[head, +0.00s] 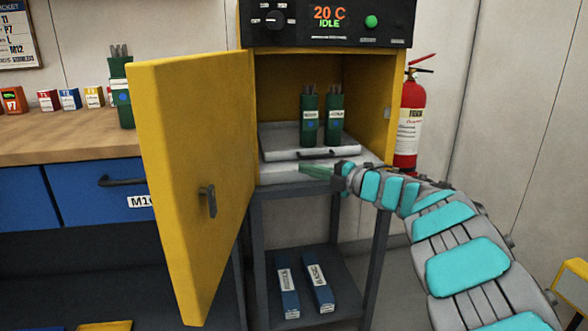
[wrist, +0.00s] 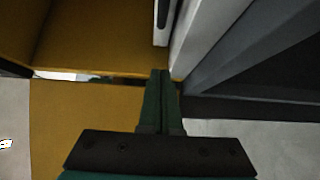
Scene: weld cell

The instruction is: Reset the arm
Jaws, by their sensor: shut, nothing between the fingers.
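My arm reaches in from the right in the head view, with its teal-padded links stretched toward the yellow oven (head: 195,140). My gripper (head: 304,169) is at the front of the oven's opening, just below the front handle of the pulled-out tray. Its green fingers point left toward the open door. In the wrist view my gripper (wrist: 160,74) shows its two fingers together with nothing between them. Yellow oven surfaces lie to their left and a grey edge to their right. I cannot tell whether the fingertips touch the oven.
Two green canisters (head: 309,118) stand upright on the grey tray (head: 283,148) inside the oven. The door swings out left. The display (head: 330,17) reads 20 C IDLE. A fire extinguisher (head: 411,115) stands right. Two blue boxes (head: 288,290) lie on the shelf below. A workbench (head: 70,140) is left.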

